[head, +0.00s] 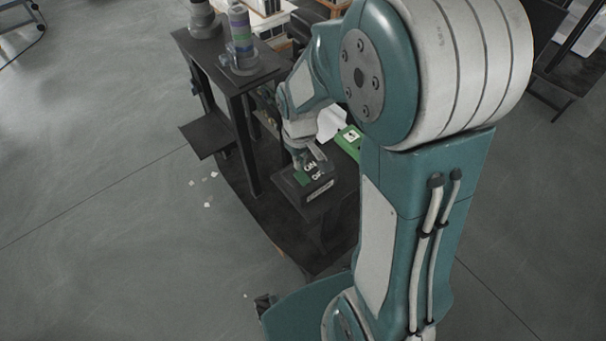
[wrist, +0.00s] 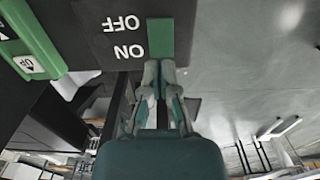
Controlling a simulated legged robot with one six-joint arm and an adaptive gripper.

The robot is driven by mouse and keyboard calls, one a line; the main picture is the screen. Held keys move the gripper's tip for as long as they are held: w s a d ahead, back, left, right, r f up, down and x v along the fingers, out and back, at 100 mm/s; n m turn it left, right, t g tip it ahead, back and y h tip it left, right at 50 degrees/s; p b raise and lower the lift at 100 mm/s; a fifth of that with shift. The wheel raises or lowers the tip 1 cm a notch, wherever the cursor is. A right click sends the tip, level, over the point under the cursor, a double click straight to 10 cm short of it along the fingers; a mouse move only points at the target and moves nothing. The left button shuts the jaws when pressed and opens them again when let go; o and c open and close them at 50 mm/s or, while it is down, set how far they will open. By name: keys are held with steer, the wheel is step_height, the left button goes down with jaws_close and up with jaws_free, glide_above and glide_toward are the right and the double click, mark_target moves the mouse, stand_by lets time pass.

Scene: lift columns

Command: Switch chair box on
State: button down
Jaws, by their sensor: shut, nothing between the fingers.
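The chair box (head: 318,195) is a dark box with white ON and OFF labels and a green switch (head: 303,178) on its face. In the wrist view the box (wrist: 90,30) is upside down, with the green switch (wrist: 160,40) beside the labels. My gripper (head: 299,163) is shut and empty at the ON end of the switch. In the wrist view its fingertips (wrist: 160,66) meet the lower edge of the green switch; I cannot tell whether they press on it. The switch's tilt is unclear.
A green box with a white arrow label (head: 351,136) is beside the chair box, partly behind my arm; it also shows in the wrist view (wrist: 30,45). A dark table (head: 240,80) with grey and purple columns (head: 241,35) stands behind. Open floor (head: 110,230) lies left.

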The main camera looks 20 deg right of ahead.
mark_target(299, 173)
steer(key=shift+a+f, duration=0.1)
steer(key=shift+a, duration=0.05)
steer(key=shift+f, duration=1.25)
stand_by(0.9)
steer(key=shift+r, duration=3.5)
steer(key=shift+r, duration=0.25)
steer(key=s+r+m+t, duration=0.3)
steer(key=s+r+t, duration=0.2)
steer(key=s+r, duration=0.9)
steer(key=shift+r+m+t, duration=0.3)
steer(key=shift+s, duration=0.1)
